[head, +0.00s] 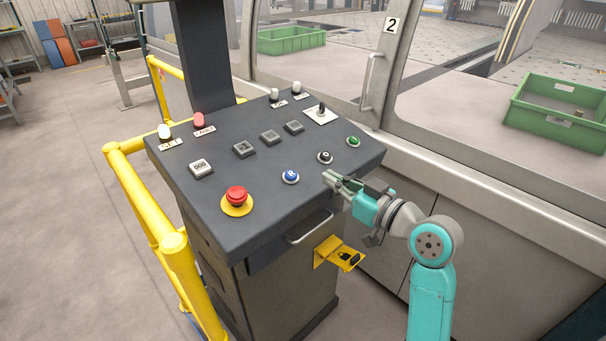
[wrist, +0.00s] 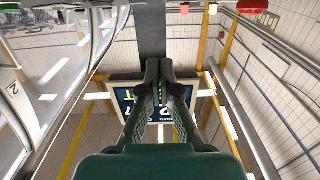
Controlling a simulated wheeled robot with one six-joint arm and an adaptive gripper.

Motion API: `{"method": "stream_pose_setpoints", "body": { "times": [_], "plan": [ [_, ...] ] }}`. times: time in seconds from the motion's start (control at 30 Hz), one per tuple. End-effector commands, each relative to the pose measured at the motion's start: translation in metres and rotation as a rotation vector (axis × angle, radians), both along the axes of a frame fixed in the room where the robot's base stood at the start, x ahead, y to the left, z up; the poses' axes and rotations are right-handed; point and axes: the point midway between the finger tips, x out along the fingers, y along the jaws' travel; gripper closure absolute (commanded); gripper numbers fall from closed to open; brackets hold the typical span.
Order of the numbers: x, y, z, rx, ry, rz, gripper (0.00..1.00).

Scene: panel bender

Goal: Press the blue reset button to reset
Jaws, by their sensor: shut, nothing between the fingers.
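The blue reset button (head: 290,177) is a round button marked "R" on the sloped dark top of the control panel (head: 262,196), near its front edge. My gripper (head: 328,177) is shut and empty. In the head view its fingertips appear to the right of the blue button, near the panel's front right edge and apart from the button. In the wrist view the closed fingers of my gripper (wrist: 163,92) point towards a screen (wrist: 123,95); the blue button does not show there.
A red emergency stop (head: 236,195), a black button (head: 325,157) and a green button (head: 354,141) share the panel. A handle (head: 309,228) and yellow bracket (head: 338,254) stick out at the front. Yellow railing (head: 140,190) stands left; the machine's glazed front is behind.

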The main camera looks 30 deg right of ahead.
Motion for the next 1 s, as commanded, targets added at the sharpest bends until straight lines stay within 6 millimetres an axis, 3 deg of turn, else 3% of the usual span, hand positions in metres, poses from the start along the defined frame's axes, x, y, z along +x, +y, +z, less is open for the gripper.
{"method": "stream_pose_setpoints", "body": {
  "times": [0.17, 0.67, 0.8, 1.0],
  "plan": [
    [0.014, 0.003, 0.0, 0.0, 0.0, 0.003, 1.0],
    [0.102, 0.019, -0.002, 0.0, 0.001, 0.003, 1.0],
    [0.103, 0.018, -0.025, 0.003, 0.002, 0.0, 1.0],
    [0.106, 0.019, -0.039, 0.002, 0.0, 0.0, 1.0]
  ]
}}
